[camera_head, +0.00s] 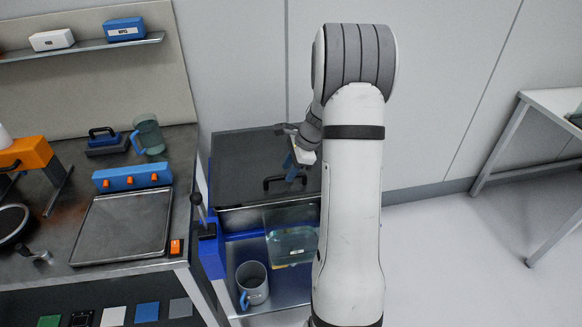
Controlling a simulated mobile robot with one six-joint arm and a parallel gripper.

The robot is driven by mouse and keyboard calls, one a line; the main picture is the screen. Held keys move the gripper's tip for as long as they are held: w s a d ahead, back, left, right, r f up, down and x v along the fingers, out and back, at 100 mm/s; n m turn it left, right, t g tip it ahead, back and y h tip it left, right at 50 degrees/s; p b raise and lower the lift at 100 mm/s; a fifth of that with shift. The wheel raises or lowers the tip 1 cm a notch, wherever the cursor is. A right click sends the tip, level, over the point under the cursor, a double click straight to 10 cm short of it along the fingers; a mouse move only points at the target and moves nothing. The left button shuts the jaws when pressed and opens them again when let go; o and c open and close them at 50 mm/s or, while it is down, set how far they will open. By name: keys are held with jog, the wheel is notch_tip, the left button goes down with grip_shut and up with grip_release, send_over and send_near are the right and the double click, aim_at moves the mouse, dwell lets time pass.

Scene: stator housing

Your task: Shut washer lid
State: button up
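The washer (212,250) is a blue-framed unit in the middle of the view. Its dark grey lid (240,165) is a flat panel at the back, standing open above the front bay, with a black bar handle (270,184) near its lower edge. In the bay are a grey mug (253,283) with a blue handle and a clear container (291,246). My gripper (294,173) is over the lid, close to the handle. I cannot tell whether it touches it, and its fingers are too small to read. My arm hides the washer's right side.
A workbench (75,225) stands left with a framed plate (123,228), a blue control box (132,177), an orange machine (28,153) and a green mug (149,134). A lever (199,207) rises at the washer's left. Floor to the right is clear before a table (548,101).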

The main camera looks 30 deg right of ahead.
jog(key=shift+f, duration=0.15)
jog(key=shift+c, duration=0.4)
grip_shut()
dwell(1.0)
jog(key=shift+o, duration=0.4)
grip_release()
jog(key=v, duration=0.7)
jog(key=shift+r+b, duration=0.4)
jog(key=shift+b, duration=0.05)
